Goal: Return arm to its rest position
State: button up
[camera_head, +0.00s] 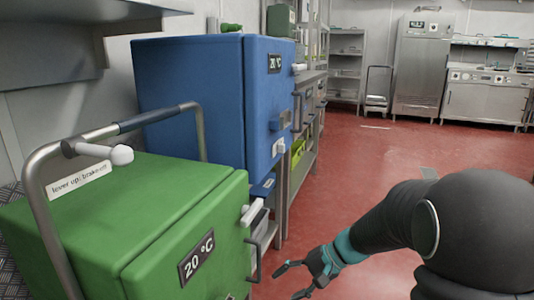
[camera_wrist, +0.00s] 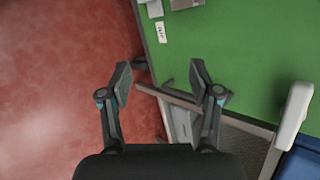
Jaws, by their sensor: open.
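My gripper (camera_head: 297,281) is at the lower middle of the head view, in front of the green box's door side. Its dark fingers are spread apart and hold nothing. In the wrist view, my gripper (camera_wrist: 158,82) also shows open, with the two fingers apart. My dark arm comes in from the right of the head view. Whether the fingers touch anything is hard to tell, but no object sits between their tips.
A green box (camera_head: 130,215) marked 20 °C, with a grey metal handle bar (camera_head: 42,150), stands at left. A blue box (camera_head: 215,95) stands behind it. Metal shelving (camera_head: 305,130) lines the left. The red floor (camera_head: 370,160) is clear toward steel cabinets (camera_head: 417,70) at the back.

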jog(key=s+d+r+n+t+h+p, duration=0.2)
jog(key=s+d+r+h+p, duration=0.2)
jog(key=s+r, duration=0.6)
jog(key=s+d+r+n+t+h+p, duration=0.3)
jog(key=s+d+r+h+p, duration=0.2)
jog(key=s+r, duration=0.4)
jog(key=shift+s+d+r+h, duration=0.35)
jog(key=shift+s+d, duration=0.3)
jog(key=shift+s, duration=0.3)
